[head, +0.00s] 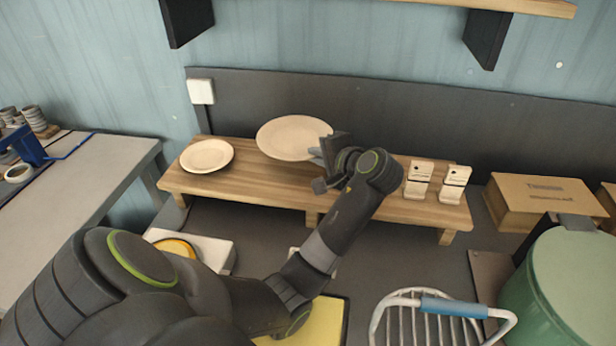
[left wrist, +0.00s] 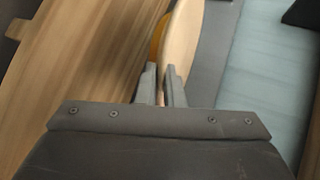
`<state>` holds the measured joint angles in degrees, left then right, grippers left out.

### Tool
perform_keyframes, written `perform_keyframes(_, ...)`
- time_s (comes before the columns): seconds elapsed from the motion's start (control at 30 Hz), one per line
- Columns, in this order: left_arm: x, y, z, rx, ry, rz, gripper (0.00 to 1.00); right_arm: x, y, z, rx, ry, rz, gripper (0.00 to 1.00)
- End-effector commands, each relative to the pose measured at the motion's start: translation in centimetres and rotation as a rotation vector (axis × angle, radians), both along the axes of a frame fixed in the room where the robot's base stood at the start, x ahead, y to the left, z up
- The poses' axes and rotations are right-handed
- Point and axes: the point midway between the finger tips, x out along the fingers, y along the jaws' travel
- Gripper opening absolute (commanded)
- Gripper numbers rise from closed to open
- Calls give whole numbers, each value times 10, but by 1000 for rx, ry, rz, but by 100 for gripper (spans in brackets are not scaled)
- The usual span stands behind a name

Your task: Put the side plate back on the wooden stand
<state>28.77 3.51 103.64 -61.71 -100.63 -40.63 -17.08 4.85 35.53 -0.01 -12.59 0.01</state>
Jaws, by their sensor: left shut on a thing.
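The wooden stand (head: 262,182) is a long low shelf against the back wall. A pale round plate (head: 292,136) is held by its right edge in my left gripper (head: 322,154). It appears slightly tilted above the stand's back middle; I cannot tell whether it touches the wood. A second pale plate (head: 206,155) lies flat on the stand's left end. In the left wrist view the held plate (left wrist: 182,42) shows nearly edge-on between the fingers of my left gripper (left wrist: 162,88), with the stand's wood grain (left wrist: 80,70) to the left. My right gripper is not shown.
Two pale stands with cards (head: 418,178) (head: 454,183) occupy the stand's right end. A cardboard box (head: 543,202), a green drum (head: 560,285) and a wire dish rack (head: 410,322) are at right. A white block with a yellow disc (head: 176,247) is in front of the stand.

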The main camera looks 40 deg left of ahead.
Motion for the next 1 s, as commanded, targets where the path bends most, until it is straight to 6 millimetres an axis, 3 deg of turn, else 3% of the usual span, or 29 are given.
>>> perform_keyframes(0.1,0,0,-22,1,4,-3,0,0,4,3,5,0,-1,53)
perform_keyframes(0.5,0,-1,-69,1,1,-5,0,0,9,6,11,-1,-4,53)
perform_keyframes(0.9,0,-1,-76,1,-1,-5,0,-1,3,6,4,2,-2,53)
perform_keyframes(0.93,0,-1,-77,-1,1,-4,10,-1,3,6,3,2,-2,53)
perform_keyframes(1.0,0,-1,-77,-1,0,-5,17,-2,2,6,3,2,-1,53)
